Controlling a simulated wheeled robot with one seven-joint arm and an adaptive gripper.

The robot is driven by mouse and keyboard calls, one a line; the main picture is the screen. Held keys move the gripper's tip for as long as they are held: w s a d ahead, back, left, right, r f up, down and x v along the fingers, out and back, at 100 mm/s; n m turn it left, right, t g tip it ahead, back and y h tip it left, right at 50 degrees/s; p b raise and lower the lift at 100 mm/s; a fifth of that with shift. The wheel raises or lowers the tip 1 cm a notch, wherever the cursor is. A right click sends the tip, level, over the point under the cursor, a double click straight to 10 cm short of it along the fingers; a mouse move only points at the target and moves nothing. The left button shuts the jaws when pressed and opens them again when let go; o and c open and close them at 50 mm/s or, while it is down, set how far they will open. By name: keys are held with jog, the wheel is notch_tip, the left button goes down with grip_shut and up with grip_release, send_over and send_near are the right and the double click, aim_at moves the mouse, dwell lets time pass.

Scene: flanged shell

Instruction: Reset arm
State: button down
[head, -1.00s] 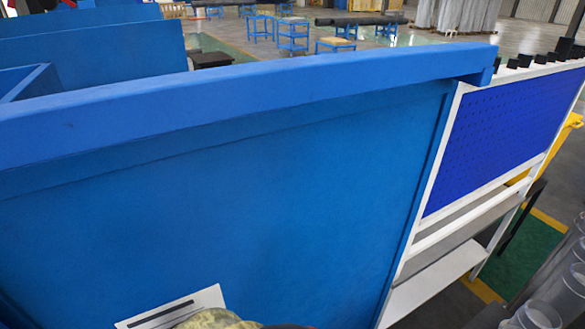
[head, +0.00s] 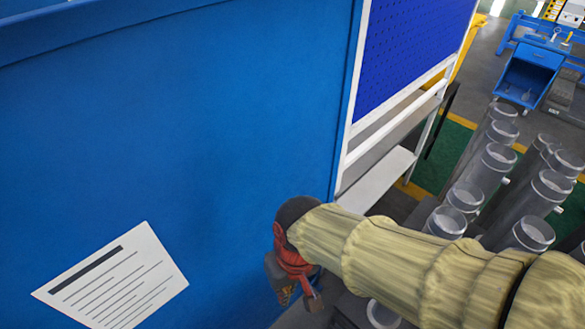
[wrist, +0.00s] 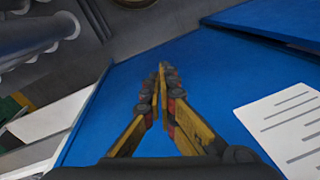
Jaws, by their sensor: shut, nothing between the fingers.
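My gripper (wrist: 162,72) shows in the wrist view with its yellow and dark fingers brought together at the tips and nothing between them. In the head view my arm in its pale yellow sleeve reaches in from the right. My gripper (head: 300,297) is at its end, low in the middle, partly hidden in shadow. A large blue panel (head: 180,130) is to the left of my gripper; it also shows in the wrist view (wrist: 115,88). I cannot tell whether my gripper touches anything.
A white printed sheet (head: 112,280) is on the blue panel. Several grey cylinders (head: 488,165) stand to the right, near my arm. A white rack with a dark blue perforated board (head: 410,45) and a low shelf (head: 380,180) is behind.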

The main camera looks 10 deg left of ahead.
jog(key=w+d+r+m+t+h+b, duration=0.1)
jog(key=d+m+t+b, duration=0.4)
jog(key=d, duration=1.9)
jog(key=w+r+m+b, duration=0.1)
jog(key=b, duration=0.3)
jog(key=shift+w+d+r+m+t, duration=0.15)
jog(key=shift+w+m+t, duration=0.15)
jog(key=shift+t, duration=0.1)
